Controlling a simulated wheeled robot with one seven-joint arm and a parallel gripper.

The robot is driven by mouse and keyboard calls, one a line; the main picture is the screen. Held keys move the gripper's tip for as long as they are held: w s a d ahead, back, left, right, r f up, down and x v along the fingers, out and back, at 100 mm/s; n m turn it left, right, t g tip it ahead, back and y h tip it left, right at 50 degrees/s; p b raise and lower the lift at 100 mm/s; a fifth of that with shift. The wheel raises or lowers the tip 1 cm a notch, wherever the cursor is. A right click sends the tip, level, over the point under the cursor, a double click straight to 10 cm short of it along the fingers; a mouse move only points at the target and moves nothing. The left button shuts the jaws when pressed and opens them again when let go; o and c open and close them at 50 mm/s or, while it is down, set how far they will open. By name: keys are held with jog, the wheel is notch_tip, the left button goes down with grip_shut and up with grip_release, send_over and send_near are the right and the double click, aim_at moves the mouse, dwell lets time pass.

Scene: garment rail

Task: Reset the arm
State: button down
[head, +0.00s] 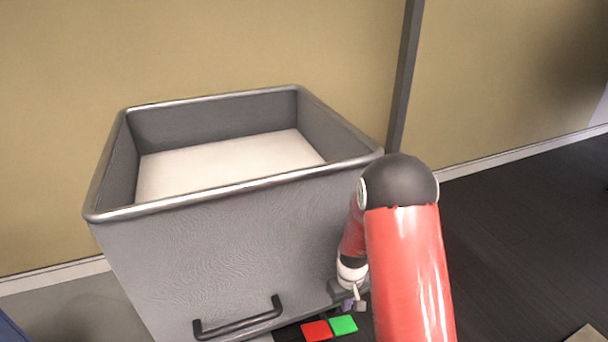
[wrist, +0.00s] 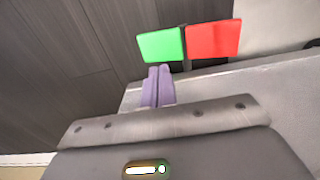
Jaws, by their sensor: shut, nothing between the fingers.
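My red arm reaches down on the right side of the head view. My gripper (head: 355,303) is low by the right front corner of a grey bin, partly hidden by the arm. In the wrist view its purple fingers (wrist: 158,72) are together with nothing between them. Their tips point toward a green square (wrist: 160,45) and a red square (wrist: 213,38). In the head view the red square (head: 317,330) and green square (head: 343,324) lie low in front of the bin, just below the gripper. I cannot tell the exact gap between gripper and bin.
The grey bin (head: 230,240) has a metal rim, a pale inside bottom and a dark handle (head: 238,317) on its front. A tan wall (head: 220,50) with a dark post (head: 405,75) stands behind. The dark floor (head: 510,240) to the right is mostly clear.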

jog(key=s+r+m+t+p, duration=0.1)
jog(key=s+r+p, duration=0.15)
jog(key=r, duration=1.05)
jog(key=s+r+m+t+p, duration=0.1)
jog(key=s+r+t+p, duration=0.15)
jog(key=r, duration=1.05)
jog(key=s+r+m+t+p, duration=0.1)
jog(key=s+r+t+p, duration=0.1)
jog(key=s+r, duration=1.4)
jog(key=shift+s+r+m+p, duration=0.35)
jog(key=shift+s+p, duration=0.25)
jog(key=shift+p, duration=0.3)
